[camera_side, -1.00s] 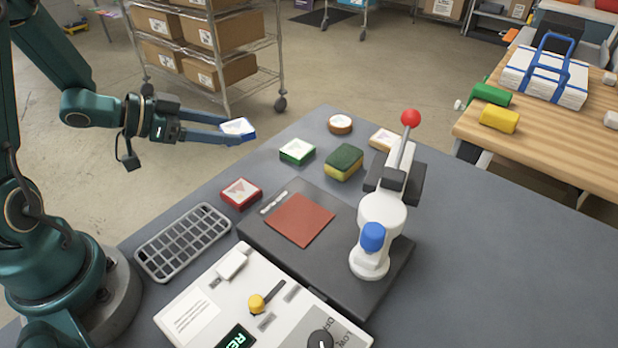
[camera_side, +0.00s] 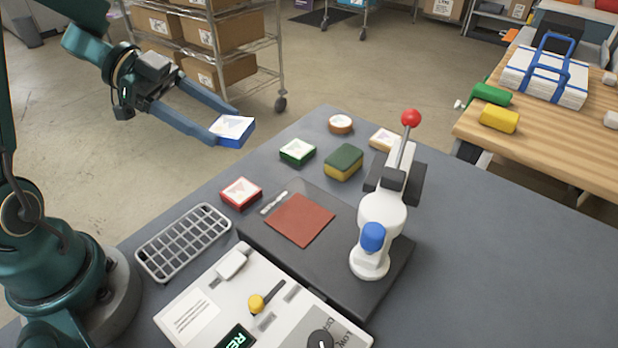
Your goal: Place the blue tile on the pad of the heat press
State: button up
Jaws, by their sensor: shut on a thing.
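The blue tile (camera_side: 233,131) has a white top with a faint mark and blue sides. My gripper (camera_side: 229,127) is shut on it and holds it in the air, above and left of the table's far-left edge. The heat press (camera_side: 383,215) is white with a red ball on its lever and a blue knob, on a dark base. Its reddish-brown pad (camera_side: 300,220) is bare and lies to the lower right of the held tile. The press head stands to the right of the pad.
A wire rack (camera_side: 183,242) and a control panel (camera_side: 262,300) are in front. The table's right side is clear.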

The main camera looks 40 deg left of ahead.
jog(key=d+f, duration=0.2)
jog(key=d, duration=0.2)
jog(key=w+d+f, duration=0.1)
jog(key=d+f, duration=0.1)
jog(key=d, duration=0.2)
jog(key=d+f, duration=0.3)
jog(key=shift+w+d, duration=0.2)
jog(key=shift+d, duration=0.2)
jog(key=shift+f, duration=1.95)
jog(key=shift+f, duration=0.15)
jog(key=o, duration=1.5)
jog(key=shift+c, duration=0.2)
